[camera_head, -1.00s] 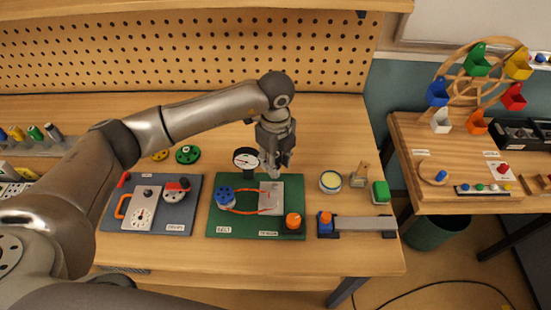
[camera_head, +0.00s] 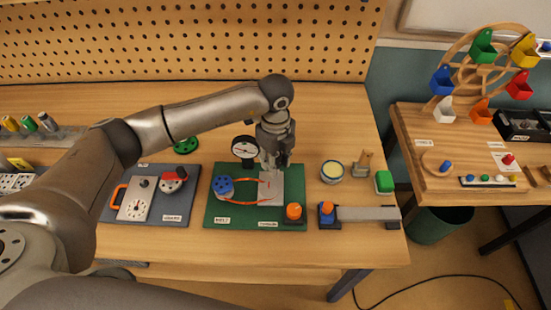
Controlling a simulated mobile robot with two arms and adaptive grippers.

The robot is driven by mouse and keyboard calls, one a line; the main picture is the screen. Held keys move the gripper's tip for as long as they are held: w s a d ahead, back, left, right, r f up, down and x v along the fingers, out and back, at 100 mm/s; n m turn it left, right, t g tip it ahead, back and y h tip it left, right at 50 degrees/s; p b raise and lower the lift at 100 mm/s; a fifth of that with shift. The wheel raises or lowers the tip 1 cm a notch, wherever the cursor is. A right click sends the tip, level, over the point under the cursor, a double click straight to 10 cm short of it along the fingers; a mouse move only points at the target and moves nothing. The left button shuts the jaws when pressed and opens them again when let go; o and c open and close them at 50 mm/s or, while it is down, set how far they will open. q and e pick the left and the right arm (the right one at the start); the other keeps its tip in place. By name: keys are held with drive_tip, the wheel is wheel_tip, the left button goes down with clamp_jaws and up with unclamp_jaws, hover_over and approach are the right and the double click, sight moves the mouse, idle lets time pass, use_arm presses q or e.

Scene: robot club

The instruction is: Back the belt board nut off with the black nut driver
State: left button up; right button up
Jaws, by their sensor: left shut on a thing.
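The belt board (camera_head: 213,211) is a green plate in the middle of the bench. It carries a blue pulley (camera_head: 223,187), an orange belt (camera_head: 243,203), a grey slotted plate (camera_head: 271,192) and an orange knob (camera_head: 293,211) on a black block. My left gripper (camera_head: 273,163) points down over the back end of the grey plate. It is shut on a dark thing, taken to be the black nut driver, mostly hidden by the fingers. The nut is not clearly visible; the gripper covers that spot. My right gripper is not in view.
A dial gauge (camera_head: 245,148) stands close left of the gripper. A second board (camera_head: 178,216) with a red knob lies to the left. A round tin (camera_head: 332,172), a green block (camera_head: 383,182) and a grey bar stand (camera_head: 365,214) are at right. A tool rack (camera_head: 60,136) is far left.

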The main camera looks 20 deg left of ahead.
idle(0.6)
use_arm(q)
drive_tip(key=shift+f+b, duration=0.35)
drive_tip(key=shift+b, duration=0.15)
idle(0.7)
drive_tip(key=shift+f+b, duration=0.3)
drive_tip(key=shift+b, duration=0.1)
idle(0.8)
drive_tip(key=o, duration=1.6)
drive_tip(key=shift+o, duration=0.2)
